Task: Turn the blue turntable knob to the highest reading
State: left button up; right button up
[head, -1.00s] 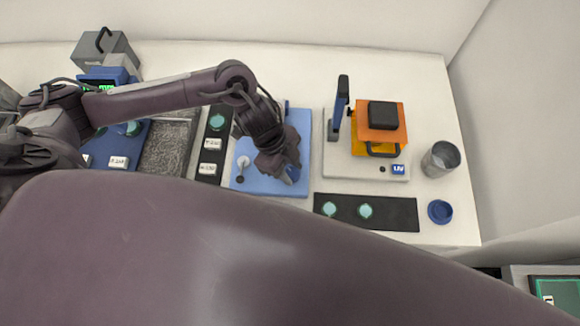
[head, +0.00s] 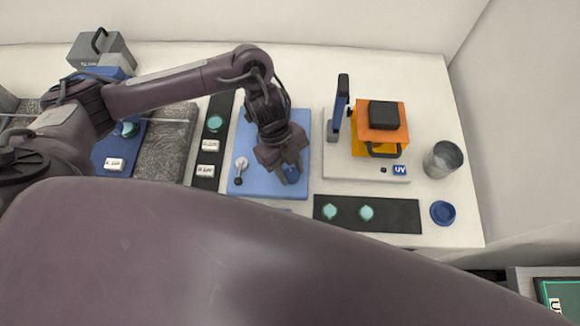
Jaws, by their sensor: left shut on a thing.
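The light blue plate (head: 240,135) of the device lies on the white table in the head view. My left gripper (head: 290,174) is over its right part, pointing down, shut on the blue turntable knob (head: 291,168). Only a small bit of blue shows between the fingers; the rest of the knob is hidden. A small silver lever with a dark ball end (head: 241,170) stands on the plate to the left of the gripper. My right gripper is out of the picture. No reading can be made out now.
A UV device (head: 335,168) with an orange shield (head: 381,135) stands close to the right. A grey case (head: 115,48) stands at the back left.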

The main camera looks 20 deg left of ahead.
pick_arm(q)
jog(key=o, duration=1)
jog(key=shift+c, duration=0.2)
jog(key=shift+r, duration=0.1)
jog(key=v, duration=0.7)
jog(key=shift+r, duration=0.3)
